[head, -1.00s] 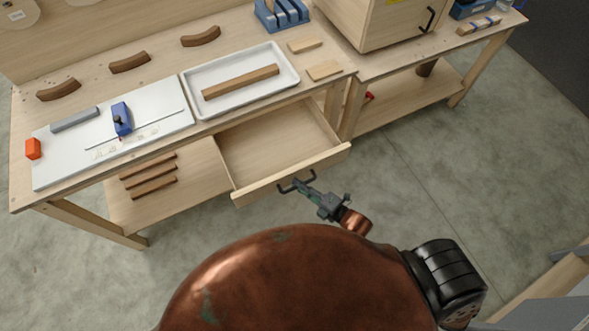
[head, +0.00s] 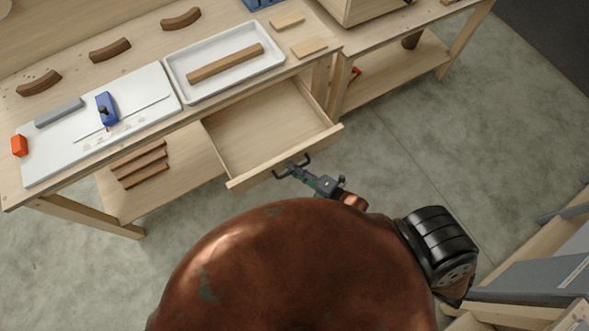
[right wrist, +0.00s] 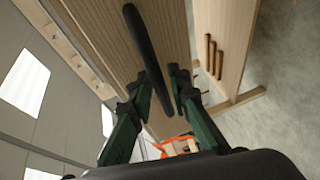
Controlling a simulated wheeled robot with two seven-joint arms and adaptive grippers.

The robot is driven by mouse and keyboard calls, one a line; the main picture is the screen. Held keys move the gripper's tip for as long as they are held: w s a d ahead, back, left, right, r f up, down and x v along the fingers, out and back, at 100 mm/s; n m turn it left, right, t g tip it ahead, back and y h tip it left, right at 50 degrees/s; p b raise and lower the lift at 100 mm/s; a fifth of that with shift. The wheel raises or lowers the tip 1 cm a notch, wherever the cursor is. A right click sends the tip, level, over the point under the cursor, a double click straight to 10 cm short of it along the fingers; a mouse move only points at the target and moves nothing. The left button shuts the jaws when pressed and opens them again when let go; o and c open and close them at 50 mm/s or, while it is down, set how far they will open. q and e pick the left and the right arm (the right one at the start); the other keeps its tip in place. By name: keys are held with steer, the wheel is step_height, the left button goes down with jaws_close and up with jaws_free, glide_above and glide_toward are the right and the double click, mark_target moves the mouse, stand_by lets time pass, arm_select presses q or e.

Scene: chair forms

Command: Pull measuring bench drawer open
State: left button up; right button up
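The measuring bench drawer (head: 236,183) is pulled well out of the bench (head: 60,200), and its empty inside shows in the head view. Its dark handle (head: 305,160) is on the front panel. The pale drawer front (right wrist: 100,35) lies behind the bar. My left gripper is not in view.
On the bench top are a white tray (head: 180,62) with a wooden strip, a white board (head: 55,150) with a blue tool (head: 107,108), and several curved brown pieces (head: 110,50). Brown strips (head: 140,165) lie on the lower shelf. Open floor (head: 420,160) lies to the right.

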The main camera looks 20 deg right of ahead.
steer(key=shift+s, duration=0.1)
steer(key=v, duration=1.1)
steer(key=shift+s+d, duration=0.2)
steer(key=shift+s, duration=0.15)
steer(key=s+d+f+m+g+h, duration=0.2)
steer(key=s+d+f+m, duration=0.25)
steer(key=f, duration=0.75)
steer(key=s+d+f+m+g+h, duration=0.3)
steer(key=d+f+m, duration=0.15)
steer(key=f, duration=0.65)
steer(key=s+d+f+m+g+h, duration=0.2)
steer(key=s+d+f+m, duration=0.25)
steer(key=f, duration=0.75)
steer(key=s+a+f+m+g, duration=0.1)
steer(key=s+f+m+g, duration=0.2)
steer(key=s+f, duration=0.3)
steer(key=s+a+f+m+g+h, duration=0.1)
steer(key=s+f+m, duration=0.4)
steer(key=s, duration=0.8)
steer(key=shift+a+f+g, duration=0.55)
steer(key=shift+f+g, duration=0.1)
steer(key=shift+g, duration=0.45)
